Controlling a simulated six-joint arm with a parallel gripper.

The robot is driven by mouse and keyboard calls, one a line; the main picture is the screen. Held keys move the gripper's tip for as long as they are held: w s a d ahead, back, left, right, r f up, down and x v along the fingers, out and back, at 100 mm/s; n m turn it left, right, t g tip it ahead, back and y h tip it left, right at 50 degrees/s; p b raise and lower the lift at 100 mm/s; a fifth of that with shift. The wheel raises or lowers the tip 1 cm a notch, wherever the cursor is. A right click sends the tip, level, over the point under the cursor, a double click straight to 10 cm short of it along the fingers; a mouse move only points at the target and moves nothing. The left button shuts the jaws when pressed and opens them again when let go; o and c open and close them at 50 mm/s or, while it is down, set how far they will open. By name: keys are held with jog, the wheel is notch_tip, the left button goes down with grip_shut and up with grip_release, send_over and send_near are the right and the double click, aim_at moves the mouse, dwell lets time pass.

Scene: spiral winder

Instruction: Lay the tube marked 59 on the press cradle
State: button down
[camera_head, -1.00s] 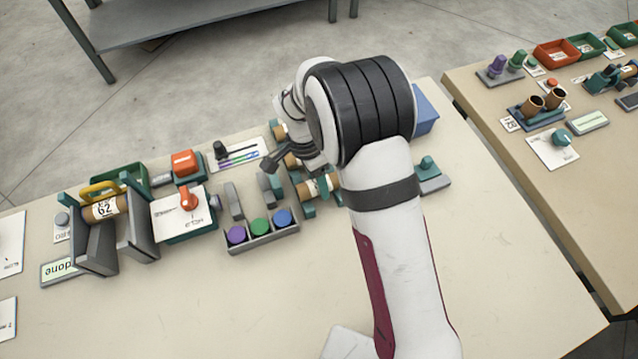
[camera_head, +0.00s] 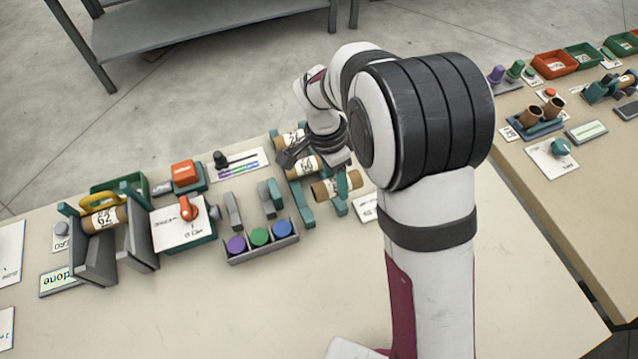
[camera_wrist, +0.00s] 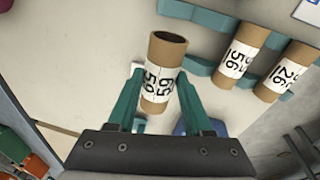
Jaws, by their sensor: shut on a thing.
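My gripper (camera_wrist: 160,98) is shut on a brown cardboard tube (camera_wrist: 159,75), its teal fingers on either side of it. The tube's white label reads 59 one way up and 65 the other. In the head view the held tube (camera_head: 326,190) is at the front end of the teal rack (camera_head: 306,213), seemingly raised off it. A tube marked 62 (camera_head: 103,219) lies between upright grey plates (camera_head: 137,247) at left. I cannot tell for certain which fixture is the press cradle.
A tray with purple, green and blue knobs (camera_head: 262,249) and small grey and teal upright blocks (camera_head: 233,211) stand left of the rack. The table front is clear. My arm hides the table's right part.

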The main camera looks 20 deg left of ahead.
jog(key=w+d+r, duration=0.1)
jog(key=d+r, duration=0.4)
jog(key=d, duration=0.3)
jog(key=a, duration=0.7)
jog(key=shift+s+a+r, duration=0.15)
jog(key=shift+s, duration=0.15)
jog(key=s+a, duration=0.4)
jog(key=a, duration=0.5)
jog(key=s+a+f, duration=0.1)
jog(key=a+f, duration=0.2)
jog(key=s+a+f, duration=0.2)
jog(key=a+f, duration=0.1)
jog(key=f, duration=0.1)
jog(key=s+a+f, duration=0.1)
jog(key=a+f, duration=0.2)
jog(key=shift+s+a+f, duration=0.15)
jog(key=shift+s, duration=0.05)
jog(key=shift+f, duration=0.6)
jog(key=shift+c, duration=1.6)
grip_release()
